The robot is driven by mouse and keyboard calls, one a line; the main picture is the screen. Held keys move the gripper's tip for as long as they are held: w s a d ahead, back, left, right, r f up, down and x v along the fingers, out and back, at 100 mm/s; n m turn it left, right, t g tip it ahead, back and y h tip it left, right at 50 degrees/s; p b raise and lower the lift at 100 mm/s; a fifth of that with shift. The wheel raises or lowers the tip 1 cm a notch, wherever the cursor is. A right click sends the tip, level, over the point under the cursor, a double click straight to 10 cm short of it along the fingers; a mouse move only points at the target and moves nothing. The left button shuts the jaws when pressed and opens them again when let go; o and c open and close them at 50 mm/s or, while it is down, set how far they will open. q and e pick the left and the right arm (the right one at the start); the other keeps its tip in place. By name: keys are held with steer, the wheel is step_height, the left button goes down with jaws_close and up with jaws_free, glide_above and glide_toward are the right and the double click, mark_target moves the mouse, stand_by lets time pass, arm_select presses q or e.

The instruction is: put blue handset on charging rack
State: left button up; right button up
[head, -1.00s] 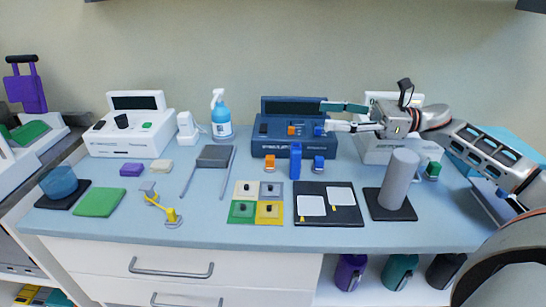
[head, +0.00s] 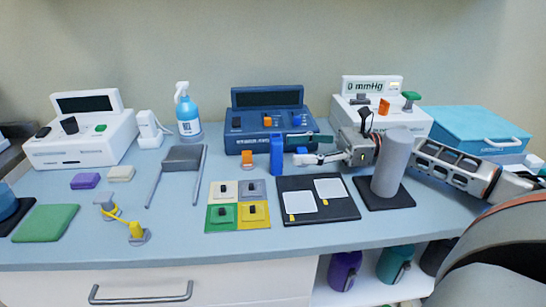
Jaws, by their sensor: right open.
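An upright blue block-like piece (head: 277,153), which looks like the blue handset, stands on the bench in front of the dark blue console (head: 268,124). My right gripper (head: 307,148) is open and empty, low over the bench just right of the blue piece. Its fingers point left toward it, and a small gap seems to remain between them. I cannot tell for sure which thing is the charging rack; a small white stand (head: 149,130) with a cable is at the back left. My left gripper is out of view.
A grey cylinder (head: 393,163) on a dark mat stands in front of my right arm. A black board (head: 335,207) with white cards and a four-coloured panel (head: 237,205) lie at the front. A spray bottle (head: 187,113) stands at the back. A white gauge unit (head: 382,105) is behind my gripper.

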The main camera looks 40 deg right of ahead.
mark_target(276, 149)
steer(key=b+x, duration=0.1)
steer(key=x, duration=0.1)
steer(key=f+b+x, duration=0.1)
steer(key=x, duration=0.2)
steer(key=shift+d+b, duration=0.1)
steer(key=shift+b, duration=0.25)
steer(key=shift+w+a+r, duration=0.3)
steer(key=shift+a+r, duration=0.1)
steer(key=shift+a, duration=0.15)
steer(key=shift+r, duration=0.1)
steer(key=c, duration=1.1)
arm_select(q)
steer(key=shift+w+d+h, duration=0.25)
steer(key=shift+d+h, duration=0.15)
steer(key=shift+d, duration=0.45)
arm_select(e)
steer(key=c, duration=0.3)
steer(key=shift+r, duration=0.15)
